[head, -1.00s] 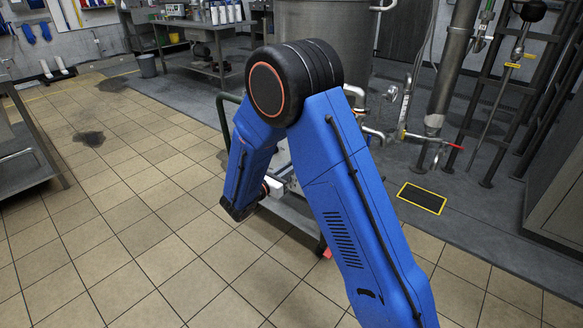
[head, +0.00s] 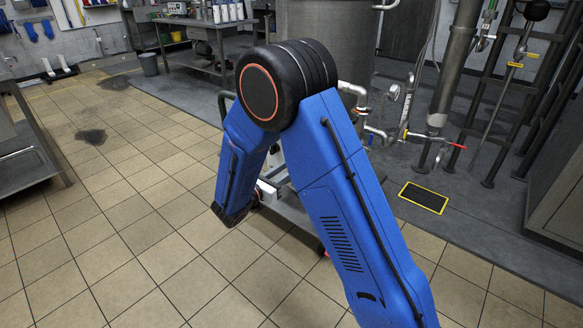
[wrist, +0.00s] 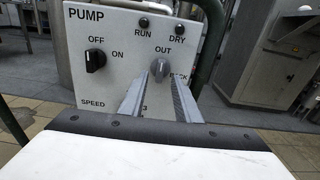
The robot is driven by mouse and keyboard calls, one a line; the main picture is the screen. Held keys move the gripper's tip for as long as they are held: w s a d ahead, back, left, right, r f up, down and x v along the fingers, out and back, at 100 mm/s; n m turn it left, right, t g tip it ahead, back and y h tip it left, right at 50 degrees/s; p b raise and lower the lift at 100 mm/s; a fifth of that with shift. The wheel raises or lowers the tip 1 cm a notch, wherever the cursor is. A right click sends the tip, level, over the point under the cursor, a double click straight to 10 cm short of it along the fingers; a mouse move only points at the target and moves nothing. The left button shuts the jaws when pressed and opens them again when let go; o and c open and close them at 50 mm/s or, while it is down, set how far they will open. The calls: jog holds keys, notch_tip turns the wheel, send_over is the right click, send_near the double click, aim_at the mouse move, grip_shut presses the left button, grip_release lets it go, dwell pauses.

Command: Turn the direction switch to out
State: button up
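The white pump panel (wrist: 115,35) fills the upper left of the wrist view. The direction switch (wrist: 160,70) is a grey knob on it, below the word OUT; the word at its right is partly covered by my right finger. Its pointer direction is hard to tell. My gripper (wrist: 160,80) is open, its two fingers reaching toward the panel on either side of the knob in the picture. I cannot tell whether they touch it. In the head view my arm hides the gripper and most of the panel.
A black OFF/ON knob (wrist: 95,61) sits left of the direction switch. RUN and DRY lamps (wrist: 144,22) are above. A green tube frame (wrist: 211,35) stands close at the right. A steel tank (head: 322,30) with pipes stands behind my arm; open tiled floor lies left.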

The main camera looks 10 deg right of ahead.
jog(key=v, duration=1.3)
jog(key=shift+s+a, duration=0.25)
jog(key=shift+a, duration=0.05)
jog(key=shift+d, duration=0.1)
jog(key=s+d+r+m+g+y, duration=0.1)
jog(key=s+d+r+m+g, duration=0.25)
jog(key=d, duration=0.35)
jog(key=s+d+r+m+g+y, duration=0.25)
jog(key=s+d+m, duration=0.2)
jog(key=d, duration=0.25)
jog(key=s+d+r+m+g, duration=0.25)
jog(key=s+d+m, duration=0.2)
jog(key=d, duration=0.25)
jog(key=s+r+m+t+y, duration=0.2)
jog(key=s+r+m+y, duration=0.2)
jog(key=s+m+y, duration=0.7)
jog(key=shift+s+d+m+t, duration=0.4)
jog(key=shift+s+m, duration=0.55)
jog(key=shift+s, duration=3.7)
